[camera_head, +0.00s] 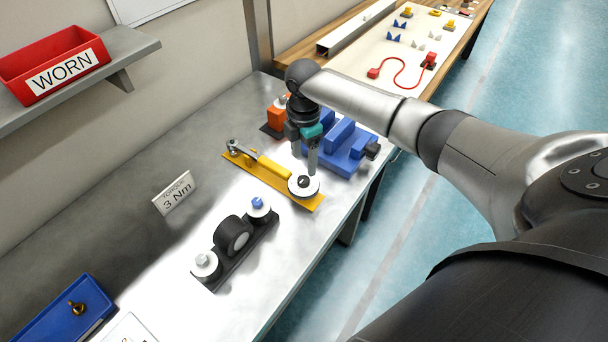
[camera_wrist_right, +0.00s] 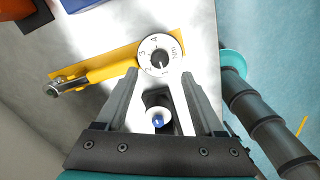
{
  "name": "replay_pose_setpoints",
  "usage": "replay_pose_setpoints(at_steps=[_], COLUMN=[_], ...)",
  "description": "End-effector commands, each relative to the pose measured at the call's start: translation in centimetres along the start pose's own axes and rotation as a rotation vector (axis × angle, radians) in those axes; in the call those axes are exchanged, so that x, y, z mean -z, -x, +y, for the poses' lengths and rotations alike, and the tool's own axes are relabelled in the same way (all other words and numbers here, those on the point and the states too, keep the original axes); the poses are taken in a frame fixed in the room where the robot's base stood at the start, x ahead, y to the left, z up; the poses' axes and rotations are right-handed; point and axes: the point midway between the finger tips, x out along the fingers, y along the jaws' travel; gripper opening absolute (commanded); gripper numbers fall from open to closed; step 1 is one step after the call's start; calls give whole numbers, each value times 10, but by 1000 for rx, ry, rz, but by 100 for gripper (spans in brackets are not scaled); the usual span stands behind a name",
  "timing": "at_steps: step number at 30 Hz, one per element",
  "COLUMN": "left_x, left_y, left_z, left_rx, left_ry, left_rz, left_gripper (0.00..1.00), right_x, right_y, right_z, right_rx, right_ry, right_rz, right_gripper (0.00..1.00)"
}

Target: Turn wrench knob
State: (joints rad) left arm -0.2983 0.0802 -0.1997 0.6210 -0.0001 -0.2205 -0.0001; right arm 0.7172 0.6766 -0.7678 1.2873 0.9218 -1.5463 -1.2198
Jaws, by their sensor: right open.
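The wrench (camera_head: 272,167) lies on a yellow plate (camera_head: 315,204) on the grey bench, with a yellow grip and a metal head at its far left end. Its knob (camera_head: 303,185) is a white numbered dial with a dark centre at the plate's near end. In the right wrist view, the dial (camera_wrist_right: 160,57) shows just beyond the fingertips, roughly centred between them. My right gripper (camera_head: 305,166) is open and empty, pointing down above the dial. Its two fingers also show in the wrist view (camera_wrist_right: 159,76). The exact gap to the dial is unclear. My left gripper is not in view.
A blue vise-like block (camera_head: 343,150) and an orange block (camera_head: 277,117) stand close behind the gripper. A black fixture with white discs (camera_head: 231,243) lies in front. A "3 Nm" sign (camera_head: 174,193) stands left. A shelf holds a red WORN bin (camera_head: 52,65).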

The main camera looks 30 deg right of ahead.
Motion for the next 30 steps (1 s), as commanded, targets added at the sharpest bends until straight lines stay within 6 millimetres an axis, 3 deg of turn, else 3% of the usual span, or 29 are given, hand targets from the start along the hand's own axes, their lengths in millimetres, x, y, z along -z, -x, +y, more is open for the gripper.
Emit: replay_pose_setpoints(at_steps=[3,9,15,23,30], left_x=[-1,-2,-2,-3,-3], left_y=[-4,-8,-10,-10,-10], left_z=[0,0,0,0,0], left_rx=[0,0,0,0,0], left_ry=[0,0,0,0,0], left_rz=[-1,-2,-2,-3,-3], left_gripper=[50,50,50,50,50], right_x=[0,1,0,0,0], right_y=[-28,-57,-68,-69,-69], right_z=[-1,0,0,0,0], right_rx=[4,2,1,0,0], right_ry=[0,0,1,1,1], right_rz=[-1,0,-1,-1,0], right_gripper=[70,70,70,70,45])
